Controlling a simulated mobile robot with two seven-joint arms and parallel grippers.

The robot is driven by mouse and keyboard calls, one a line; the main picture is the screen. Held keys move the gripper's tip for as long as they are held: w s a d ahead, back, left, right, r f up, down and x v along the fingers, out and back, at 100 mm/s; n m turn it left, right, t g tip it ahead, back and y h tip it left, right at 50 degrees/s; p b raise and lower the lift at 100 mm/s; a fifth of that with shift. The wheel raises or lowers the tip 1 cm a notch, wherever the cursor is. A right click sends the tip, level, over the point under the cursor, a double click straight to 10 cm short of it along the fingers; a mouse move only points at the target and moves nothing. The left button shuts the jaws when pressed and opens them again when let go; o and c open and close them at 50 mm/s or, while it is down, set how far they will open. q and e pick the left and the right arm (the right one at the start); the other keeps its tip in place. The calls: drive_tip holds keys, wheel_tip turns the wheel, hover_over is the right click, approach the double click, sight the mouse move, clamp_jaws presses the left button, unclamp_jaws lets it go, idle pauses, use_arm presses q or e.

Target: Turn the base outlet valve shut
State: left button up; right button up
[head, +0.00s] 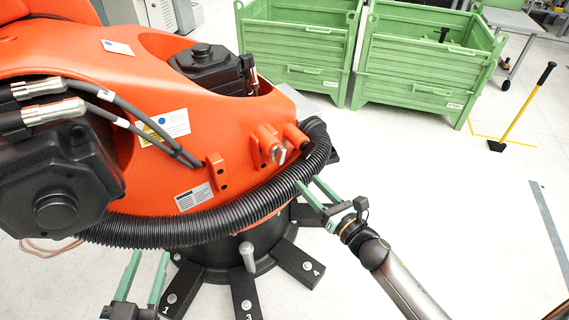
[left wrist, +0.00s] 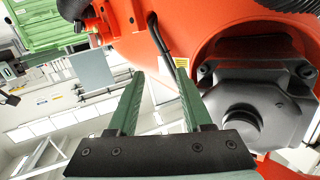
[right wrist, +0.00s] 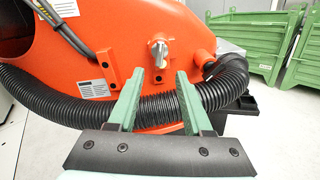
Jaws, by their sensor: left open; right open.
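The base outlet valve (head: 278,153) is a small silver lever on an orange boss on the robot arm's orange base. It also shows in the right wrist view (right wrist: 159,52), where the lever looks roughly upright, slightly tilted. My right gripper (head: 309,183) is open and empty, to the lower right of the valve and apart from it. In the right wrist view its green fingers (right wrist: 160,80) point toward the base, with the valve beyond and above the gap. My left gripper (head: 149,261) is open and empty at the lower left, far from the valve.
A thick black corrugated hose (head: 215,229) curves around the orange base below the valve, crossing behind my right fingers. An orange stub (head: 296,136) stands right of the valve. Black numbered feet (head: 298,262) spread below.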

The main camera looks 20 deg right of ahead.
sight(283, 157)
drive_tip(key=b+x, duration=0.1)
drive_tip(key=x, duration=0.5)
drive_tip(key=shift+w, duration=0.35)
drive_tip(key=x, duration=0.4)
drive_tip(key=shift+w+a+b, duration=0.15)
drive_tip(key=shift+w+b, duration=0.1)
drive_tip(key=shift+b, duration=0.1)
use_arm(q)
wheel_tip(283, 157, up, 10)
drive_tip(key=m+t+h, duration=0.2)
drive_tip(key=t, duration=0.1)
drive_tip(key=shift+s+d+r+t+h, duration=0.25)
drive_tip(key=shift+d+t+h, duration=0.1)
drive_tip(key=shift+t+h, duration=0.05)
use_arm(e)
drive_tip(key=shift+w+a, duration=0.1)
drive_tip(key=shift+w, duration=0.3)
clamp_jaws()
